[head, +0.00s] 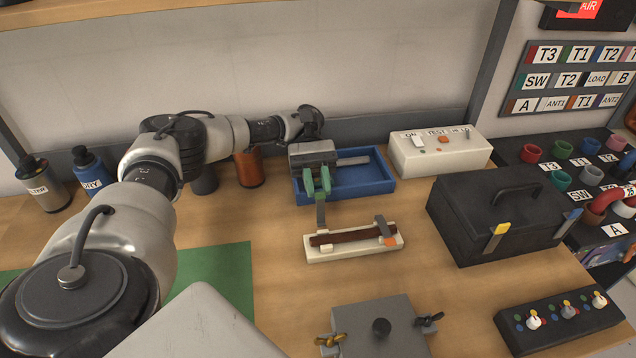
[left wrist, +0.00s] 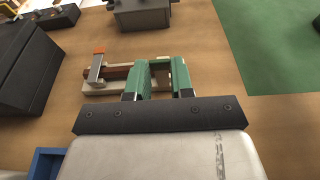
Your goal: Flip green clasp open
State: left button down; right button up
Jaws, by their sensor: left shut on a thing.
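A cream holder (head: 345,251) sits on the bench with a dark brown bar (head: 345,236) lying in it; it also shows in the left wrist view (left wrist: 97,87). At its right end, an orange-tipped clasp (head: 387,233) lies across the bar. At its left end, the grey metal arm of the green clasp (head: 320,214) stands up, clear of the bar. My left gripper (head: 318,184), with green fingers, is shut on its upper end above the holder; the fingers hide most of the tip. The left gripper also shows in its wrist view (left wrist: 161,82). My right gripper is out of view.
A blue tray (head: 372,181) lies just behind the holder, under my left wrist. A white test box (head: 436,160) and a black toolbox (head: 490,218) stand to the right. A grey box with wing nuts (head: 375,325) is in front. Bare bench lies left of the holder.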

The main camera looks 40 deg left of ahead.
pick_arm(q)
jog(key=shift+f, duration=0.1)
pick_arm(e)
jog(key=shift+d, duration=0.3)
pick_arm(q)
jog(key=c, duration=1)
grip_release()
jog(key=shift+s, duration=0.1)
jog(key=shift+o, duration=0.2)
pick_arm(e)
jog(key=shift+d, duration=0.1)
pick_arm(q)
jog(key=shift+r, duration=0.55)
jog(key=w+d+r+b, duration=0.1)
jog(key=d+r+b, duration=0.2)
jog(key=d+r, duration=0.7)
jog(key=shift+d+b, duration=0.35)
jog(key=shift+d, duration=0.5)
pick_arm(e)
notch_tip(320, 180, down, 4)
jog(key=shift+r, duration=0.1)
